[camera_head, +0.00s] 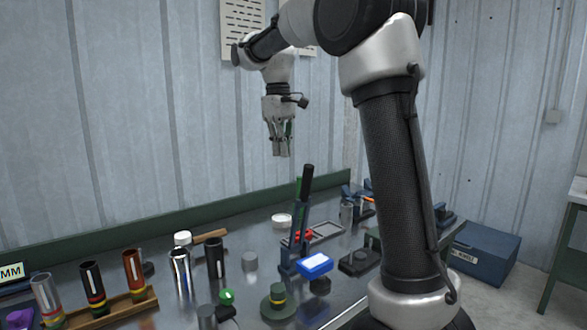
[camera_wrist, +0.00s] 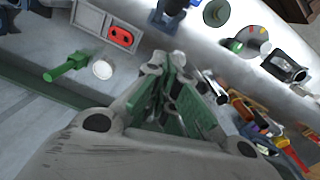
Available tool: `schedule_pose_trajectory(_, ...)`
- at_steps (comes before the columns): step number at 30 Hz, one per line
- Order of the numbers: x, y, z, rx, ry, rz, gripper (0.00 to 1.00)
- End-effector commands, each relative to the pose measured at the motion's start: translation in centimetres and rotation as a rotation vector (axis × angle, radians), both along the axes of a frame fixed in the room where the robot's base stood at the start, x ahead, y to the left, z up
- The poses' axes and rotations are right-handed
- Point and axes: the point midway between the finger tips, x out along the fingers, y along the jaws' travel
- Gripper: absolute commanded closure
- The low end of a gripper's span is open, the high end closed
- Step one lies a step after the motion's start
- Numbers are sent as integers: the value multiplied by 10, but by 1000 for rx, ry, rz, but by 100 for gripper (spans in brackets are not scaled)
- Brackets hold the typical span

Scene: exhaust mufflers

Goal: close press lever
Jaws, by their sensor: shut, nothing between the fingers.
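The press (camera_head: 287,262) is a blue upright stand on the metal bench in the head view. Its lever (camera_head: 306,186) has a black grip and points up, tilted slightly right. My gripper (camera_head: 281,153) hangs above the bench, behind and above the lever, pointing down, apart from it. Its fingers are together and empty. In the wrist view, my gripper (camera_wrist: 172,62) shows grey and green fingers close together. A blue part at the top edge there (camera_wrist: 170,14) may be the press; its lever is not clear in that view.
A grey tray (camera_head: 325,231) with a red piece lies behind the press. A blue-and-white box (camera_head: 315,265) is right of it. Several tubes, including a chrome one (camera_head: 181,272), stand at left. A white disc (camera_head: 281,220) lies near the back. The air around my gripper is clear.

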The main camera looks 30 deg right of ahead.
Motion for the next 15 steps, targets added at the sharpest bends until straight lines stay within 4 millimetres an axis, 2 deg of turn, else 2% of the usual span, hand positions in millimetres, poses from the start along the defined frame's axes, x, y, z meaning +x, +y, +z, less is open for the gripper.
schedule_pose_trajectory(6, -2, -3, -46, -1, 2, -1, 100)
schedule_pose_trajectory(9, -18, -10, -46, 0, -2, -2, 100)
schedule_pose_trajectory(15, -35, -16, -50, 0, -1, -1, 100)
